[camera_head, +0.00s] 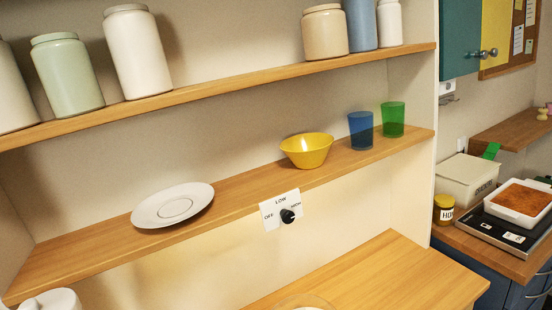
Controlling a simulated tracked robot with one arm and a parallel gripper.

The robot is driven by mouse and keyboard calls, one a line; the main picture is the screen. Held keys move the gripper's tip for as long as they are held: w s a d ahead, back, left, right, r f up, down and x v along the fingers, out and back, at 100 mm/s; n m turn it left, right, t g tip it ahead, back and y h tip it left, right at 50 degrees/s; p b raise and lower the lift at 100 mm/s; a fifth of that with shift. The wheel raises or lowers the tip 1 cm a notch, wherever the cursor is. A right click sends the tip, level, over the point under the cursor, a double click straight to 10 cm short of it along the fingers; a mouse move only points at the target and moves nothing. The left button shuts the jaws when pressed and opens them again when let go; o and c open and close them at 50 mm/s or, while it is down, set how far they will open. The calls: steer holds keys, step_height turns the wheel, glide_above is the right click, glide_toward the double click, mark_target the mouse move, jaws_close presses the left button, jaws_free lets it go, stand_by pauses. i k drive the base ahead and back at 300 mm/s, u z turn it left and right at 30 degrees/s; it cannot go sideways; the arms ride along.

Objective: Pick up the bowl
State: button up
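The yellow bowl (307,151) stands upright on the middle wooden shelf, right of the shelf's centre and near its front edge. It looks empty, though its inside shows only in part. My gripper is not in view.
A white plate (173,205) lies left on the same shelf (245,187). Blue (361,130) and green (393,119) cups stand right of the bowl. An upper shelf (230,84) with canisters runs above. A dial plate (281,210) sits below the bowl; a wooden counter (390,278) lies lower.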

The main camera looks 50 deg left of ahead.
mark_target(309, 153)
steer(key=u, duration=0.05)
steer(key=i, duration=1)
